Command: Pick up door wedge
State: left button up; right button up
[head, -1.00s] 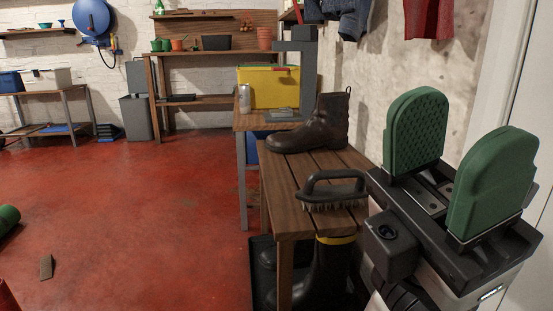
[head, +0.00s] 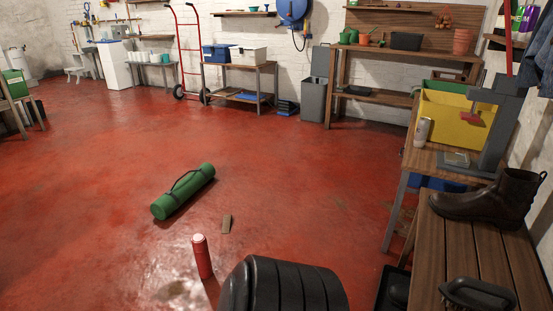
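A small brown wedge-like block (head: 227,223), which looks like the door wedge, lies on the red floor near the middle of the head view. It is just right of a rolled green mat (head: 184,191) and beyond a red bottle (head: 202,257) standing upright. Nothing touches it. Neither of my grippers is in the head view now. A black ribbed part, apparently mine, shows at the bottom centre.
A wooden bench (head: 462,245) with a brown boot (head: 487,198) and a brush (head: 478,294) stands at right. Behind it is a table with a yellow crate (head: 456,118). Shelving, a grey bin (head: 315,98) and a red hand truck (head: 187,55) line the back wall. Open floor surrounds the wedge.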

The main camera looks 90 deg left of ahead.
aim_at(226, 222)
jog(key=u, duration=3.2)
